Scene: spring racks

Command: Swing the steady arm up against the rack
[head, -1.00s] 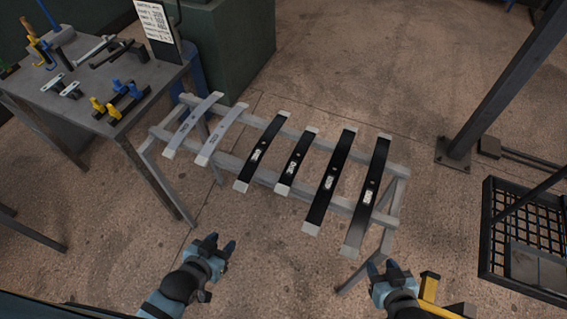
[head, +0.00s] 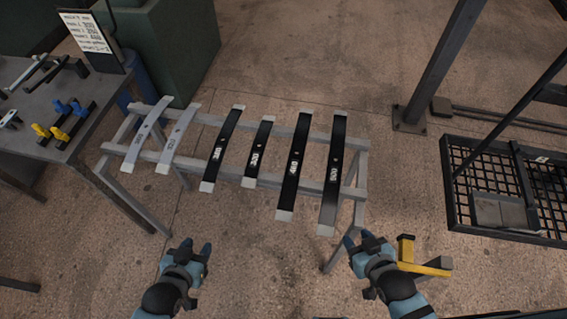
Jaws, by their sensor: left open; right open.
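The rack (head: 357,197) is a grey metal frame standing on the floor in the middle of the head view. Several curved leaf springs lie across its rails, two pale ones at the left and black ones (head: 294,163) to the right. A yellow bar piece (head: 424,268) with an upright yellow end shows low at the right, beside my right gripper; I cannot tell whether it is the steady arm. My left gripper (head: 194,250) is open and empty in front of the rack. My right gripper (head: 362,242) is open and empty near the rack's right front leg.
A dark table (head: 40,105) with blue and yellow clamps stands at the left. A green cabinet (head: 165,45) and a printed sign (head: 88,32) are behind it. A post (head: 440,65) and a black mesh tray (head: 475,217) are at the right. Floor behind the rack is clear.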

